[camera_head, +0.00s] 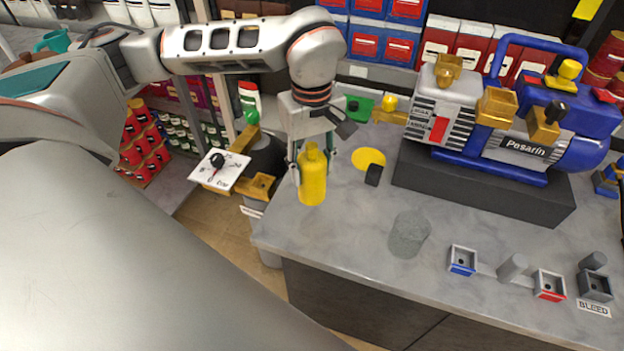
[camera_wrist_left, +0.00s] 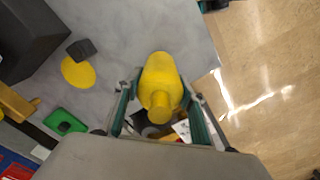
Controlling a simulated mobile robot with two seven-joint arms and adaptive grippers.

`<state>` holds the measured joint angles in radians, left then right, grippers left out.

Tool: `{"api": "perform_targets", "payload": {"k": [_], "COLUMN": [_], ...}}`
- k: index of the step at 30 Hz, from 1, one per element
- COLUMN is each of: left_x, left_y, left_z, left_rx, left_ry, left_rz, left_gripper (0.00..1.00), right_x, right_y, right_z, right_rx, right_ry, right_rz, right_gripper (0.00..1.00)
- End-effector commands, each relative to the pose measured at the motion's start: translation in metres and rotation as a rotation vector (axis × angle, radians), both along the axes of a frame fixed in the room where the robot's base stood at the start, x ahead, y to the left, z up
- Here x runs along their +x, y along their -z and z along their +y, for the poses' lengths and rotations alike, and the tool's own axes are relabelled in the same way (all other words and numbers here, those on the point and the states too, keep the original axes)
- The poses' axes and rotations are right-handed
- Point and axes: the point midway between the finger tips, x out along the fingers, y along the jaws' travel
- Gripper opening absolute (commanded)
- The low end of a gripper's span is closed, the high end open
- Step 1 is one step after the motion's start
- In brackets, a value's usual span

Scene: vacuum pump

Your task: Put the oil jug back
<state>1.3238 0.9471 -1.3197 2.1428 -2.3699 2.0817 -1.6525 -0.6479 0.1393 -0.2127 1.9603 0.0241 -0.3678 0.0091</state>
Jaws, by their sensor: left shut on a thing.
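The yellow oil jug (camera_head: 312,180) is upright between the fingers of my left gripper (camera_head: 313,158), which is shut on it. The jug is at the left edge of the counter in the head view. The jug also shows in the left wrist view (camera_wrist_left: 160,85), with my left gripper (camera_wrist_left: 160,105) around it. A flat yellow disc (camera_head: 368,158) lies on the counter to the right of the jug; it shows in the left wrist view (camera_wrist_left: 78,72) too. Whether the jug touches the counter is hard to tell. My right gripper is not in view.
A small black block (camera_head: 373,175) sits at the yellow disc's front edge. The blue and grey pump (camera_head: 520,140) stands on a dark base to the right. A green piece (camera_head: 360,108) lies behind.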

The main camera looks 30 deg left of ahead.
Motion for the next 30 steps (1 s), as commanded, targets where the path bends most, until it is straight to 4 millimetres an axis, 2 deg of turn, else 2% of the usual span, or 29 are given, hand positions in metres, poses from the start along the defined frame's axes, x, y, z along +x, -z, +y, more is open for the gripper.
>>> {"api": "perform_targets", "payload": {"k": [5, 12, 25, 26, 27, 28, 30], "left_x": [0.000, 0.000, 0.001, 0.000, 0.000, 0.000, 0.000], "left_y": [0.011, 0.040, 0.045, 0.046, 0.046, 0.046, 0.046], "left_z": [0.000, -0.001, 0.000, 0.000, 0.000, 0.000, 0.000], "left_rx": [-0.001, -0.001, -0.001, 0.000, 0.000, 0.000, 0.000], "left_ry": [0.001, 0.002, 0.002, 0.001, 0.001, 0.001, 0.001], "left_rz": [-0.002, 0.000, -0.004, -0.002, -0.002, -0.001, -0.001], "left_gripper": [0.00, 0.00, 0.00, 0.42, 0.53, 0.56, 0.56], "right_x": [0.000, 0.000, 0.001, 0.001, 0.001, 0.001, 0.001], "right_y": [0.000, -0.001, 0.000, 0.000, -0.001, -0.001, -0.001], "right_z": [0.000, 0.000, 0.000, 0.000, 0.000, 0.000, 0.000], "right_rx": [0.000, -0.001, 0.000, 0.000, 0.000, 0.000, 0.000], "right_ry": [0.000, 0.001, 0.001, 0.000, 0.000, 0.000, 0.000], "right_rz": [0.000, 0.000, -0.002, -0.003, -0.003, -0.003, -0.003], "right_gripper": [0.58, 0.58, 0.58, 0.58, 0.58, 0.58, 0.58]}}
